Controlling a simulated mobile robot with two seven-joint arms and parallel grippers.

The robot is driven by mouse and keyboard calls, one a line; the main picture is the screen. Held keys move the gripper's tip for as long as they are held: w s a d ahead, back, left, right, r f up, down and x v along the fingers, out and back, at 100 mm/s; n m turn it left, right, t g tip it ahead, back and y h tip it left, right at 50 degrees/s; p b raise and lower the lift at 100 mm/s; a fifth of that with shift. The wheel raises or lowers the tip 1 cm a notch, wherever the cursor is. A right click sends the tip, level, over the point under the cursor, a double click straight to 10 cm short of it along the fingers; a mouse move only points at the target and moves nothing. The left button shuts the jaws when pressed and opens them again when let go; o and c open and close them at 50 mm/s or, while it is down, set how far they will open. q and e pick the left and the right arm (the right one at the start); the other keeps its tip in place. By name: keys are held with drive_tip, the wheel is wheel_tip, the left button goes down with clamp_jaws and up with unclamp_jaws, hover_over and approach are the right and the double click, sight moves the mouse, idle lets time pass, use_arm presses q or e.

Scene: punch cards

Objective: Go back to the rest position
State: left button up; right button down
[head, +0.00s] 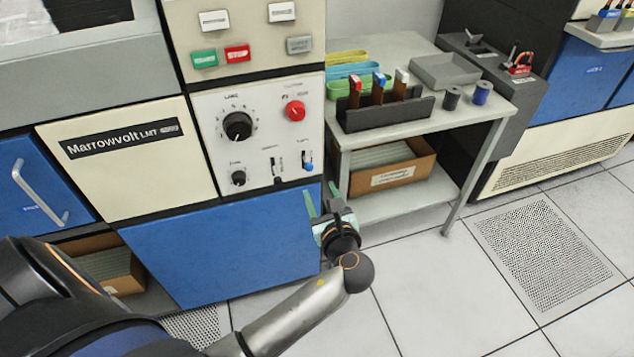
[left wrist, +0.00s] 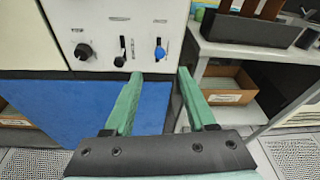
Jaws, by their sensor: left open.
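My left gripper (head: 323,202) is open and empty, with its green fingers pointing at the cabinet. In the head view it hangs in front of the right edge of the blue lower panel, below the control panel (head: 262,175). In the left wrist view the two fingers (left wrist: 157,76) stand apart with nothing between them. The blue-tipped slide switch (left wrist: 160,51) on the control panel shows just beyond them, and I see no contact with it. My right gripper is in neither view.
A grey table (head: 495,113) right of the cabinet holds a dark rack (head: 388,116), spools and a grey tray (head: 445,71). A cardboard box (head: 405,172) sits on its lower shelf. The tiled floor (head: 440,290) in front is clear.

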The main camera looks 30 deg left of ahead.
use_arm(q)
drive_tip(key=shift+s+d, duration=0.1)
drive_tip(key=shift+s, duration=0.05)
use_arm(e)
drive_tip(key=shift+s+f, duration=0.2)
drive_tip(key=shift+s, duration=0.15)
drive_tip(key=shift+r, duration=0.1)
use_arm(q)
drive_tip(key=s+d+f+n+g+h+p, duration=0.1)
drive_tip(key=s+d+f+n+h+p, duration=0.3)
drive_tip(key=s+f+n+h+p, duration=0.35)
drive_tip(key=s+d+n+h+p, duration=0.1)
drive_tip(key=s+d+n+h, duration=0.1)
drive_tip(key=s+n, duration=0.3)
drive_tip(key=s+d+n+h+p, duration=0.2)
drive_tip(key=s+n, duration=0.4)
drive_tip(key=n, duration=0.4)
drive_tip(key=shift+s+d+h, duration=0.25)
drive_tip(key=shift+d+h, duration=0.2)
drive_tip(key=shift+h, duration=0.5)
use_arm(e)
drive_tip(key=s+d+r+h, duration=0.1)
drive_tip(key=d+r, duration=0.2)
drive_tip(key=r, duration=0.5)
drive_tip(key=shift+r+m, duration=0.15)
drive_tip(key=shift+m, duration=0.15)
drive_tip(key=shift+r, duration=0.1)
